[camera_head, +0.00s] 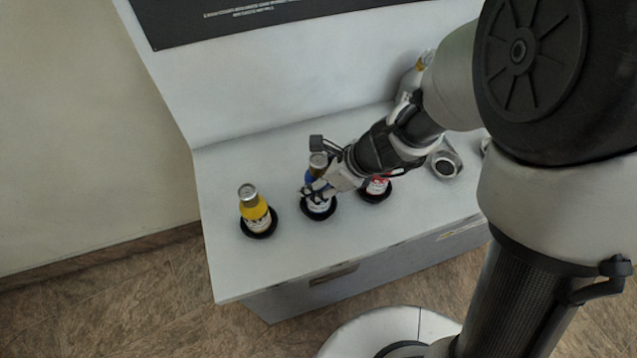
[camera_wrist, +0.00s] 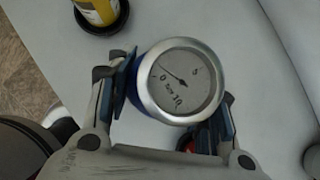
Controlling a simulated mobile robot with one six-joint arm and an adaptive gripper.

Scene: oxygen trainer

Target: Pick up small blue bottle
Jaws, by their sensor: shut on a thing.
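The small blue bottle (camera_head: 310,178) stands at the middle of the white table, over a round black base. Its silver-rimmed gauge top (camera_wrist: 180,82) faces the camera in the wrist view, with a strip of blue body showing at the rim. My gripper (camera_head: 318,190) comes in from the right and is shut around the bottle. In the wrist view its two fingers (camera_wrist: 170,104) lie on either side of the bottle. The fingers and wrist hide part of the bottle in the head view. I cannot tell whether the bottle touches its base.
A yellow bottle (camera_head: 256,214) stands on a black base to the left. A red-labelled bottle (camera_head: 378,187) stands close on the right, partly hidden by my arm. A silver round part (camera_head: 446,165) lies farther right. The table's front strip is clear.

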